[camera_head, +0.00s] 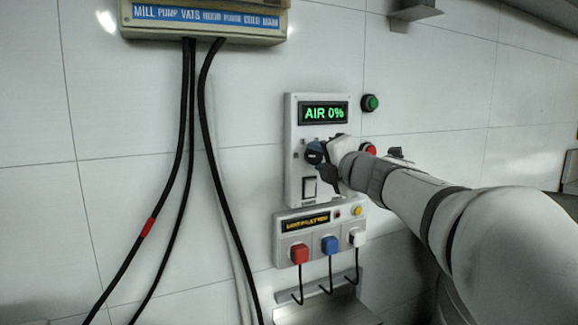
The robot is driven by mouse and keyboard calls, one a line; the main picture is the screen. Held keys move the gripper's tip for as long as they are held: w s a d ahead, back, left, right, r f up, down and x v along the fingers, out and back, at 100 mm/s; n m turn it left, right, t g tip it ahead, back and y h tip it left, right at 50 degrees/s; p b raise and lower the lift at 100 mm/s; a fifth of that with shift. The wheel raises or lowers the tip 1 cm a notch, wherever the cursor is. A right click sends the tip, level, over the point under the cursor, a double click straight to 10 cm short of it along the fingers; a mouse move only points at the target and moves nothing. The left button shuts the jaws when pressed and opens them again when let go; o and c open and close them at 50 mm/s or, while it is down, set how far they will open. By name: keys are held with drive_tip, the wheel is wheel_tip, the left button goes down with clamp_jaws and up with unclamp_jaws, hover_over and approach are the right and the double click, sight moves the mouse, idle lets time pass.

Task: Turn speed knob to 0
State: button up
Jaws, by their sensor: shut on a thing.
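The speed knob (314,153) is a dark round knob on a white wall panel (292,183). The display (323,112) above it reads "AIR 0%" in green. My gripper (322,157) reaches in from the right and is shut on the knob. The gripper and wrist hide the knob's right side and part of the panel. The knob's pointer mark is too small to read.
A rocker switch (309,187) sits below the knob. A green button (370,103) and a red button (369,149) are to the right, the red one close to my wrist. A lower box (288,226) has red, blue and white plugs. Black cables hang at left.

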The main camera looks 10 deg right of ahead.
drive_tip(key=shift+f+n+b, duration=0.25)
drive_tip(key=shift+n+b, duration=0.15)
drive_tip(key=shift+n, duration=0.5)
drive_tip(key=shift+r, duration=0.1)
drive_tip(key=o, duration=1)
drive_tip(key=shift+r, duration=0.1)
drive_tip(key=v, duration=0.7)
drive_tip(key=shift+s+p, duration=0.4)
drive_tip(key=shift+d+r, duration=0.1)
